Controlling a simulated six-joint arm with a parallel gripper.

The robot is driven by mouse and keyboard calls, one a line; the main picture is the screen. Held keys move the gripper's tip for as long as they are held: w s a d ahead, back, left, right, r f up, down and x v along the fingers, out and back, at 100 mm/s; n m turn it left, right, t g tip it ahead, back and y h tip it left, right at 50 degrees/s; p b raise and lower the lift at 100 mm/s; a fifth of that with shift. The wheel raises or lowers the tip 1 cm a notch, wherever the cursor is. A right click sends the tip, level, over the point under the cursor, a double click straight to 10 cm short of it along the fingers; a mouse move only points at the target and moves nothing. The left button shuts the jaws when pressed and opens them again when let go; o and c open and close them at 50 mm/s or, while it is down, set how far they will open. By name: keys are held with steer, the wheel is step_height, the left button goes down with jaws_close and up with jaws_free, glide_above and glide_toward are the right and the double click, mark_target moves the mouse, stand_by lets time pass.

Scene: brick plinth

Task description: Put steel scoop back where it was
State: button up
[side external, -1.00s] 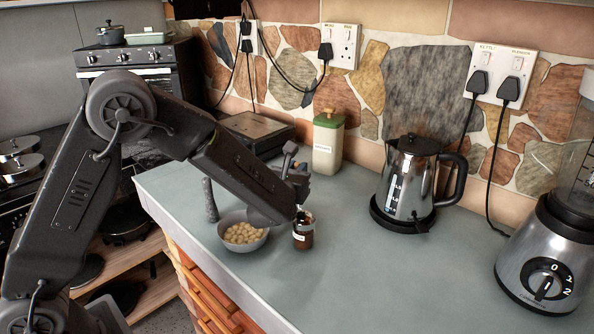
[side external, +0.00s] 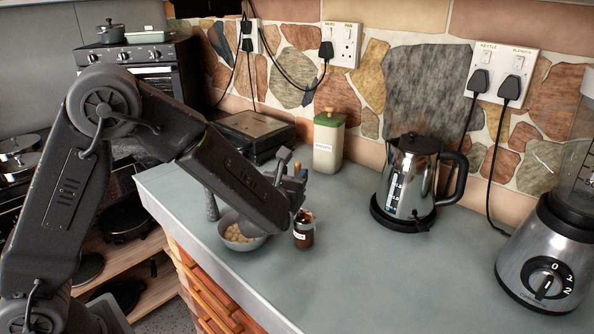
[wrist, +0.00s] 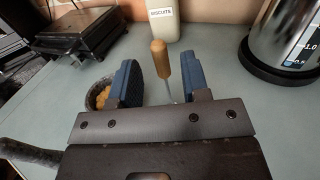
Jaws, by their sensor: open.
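The steel scoop (wrist: 160,62) shows in the wrist view as a wooden handle with a thin metal shaft below it. It stands roughly upright between the two blue finger pads. My gripper (wrist: 160,85) is open, with visible gaps on both sides of the handle. In the side view my gripper (side external: 292,172) is above the brown jar (side external: 303,236), partly hidden behind my forearm. The scoop's lower end is hidden in the wrist view, so I cannot tell what it rests in.
A bowl of round pale food (side external: 240,238) sits left of the jar, near the counter's front edge. A biscuits canister (side external: 328,143) stands behind. A steel kettle (side external: 408,180) and blender (side external: 545,260) stand to the right. The counter in front of the kettle is clear.

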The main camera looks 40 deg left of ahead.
steer(key=v, duration=0.9)
steer(key=s+a+r+n+g+y, duration=0.2)
steer(key=s+a+n+g+y, duration=0.2)
steer(key=s+a+n+g, duration=0.95)
steer(key=s+d+r+n+t+h, duration=0.1)
steer(key=s+d+n+h, duration=0.3)
steer(key=n, duration=0.5)
steer(key=s+d+r+n+t+h, duration=0.1)
steer(key=s+d+r+n+h, duration=0.3)
steer(key=d+n+h, duration=0.2)
steer(key=d+n, duration=0.2)
steer(key=n, duration=0.1)
steer(key=shift+s+d+r+h, duration=0.2)
steer(key=shift+d+h, duration=0.15)
steer(key=shift+h, duration=0.05)
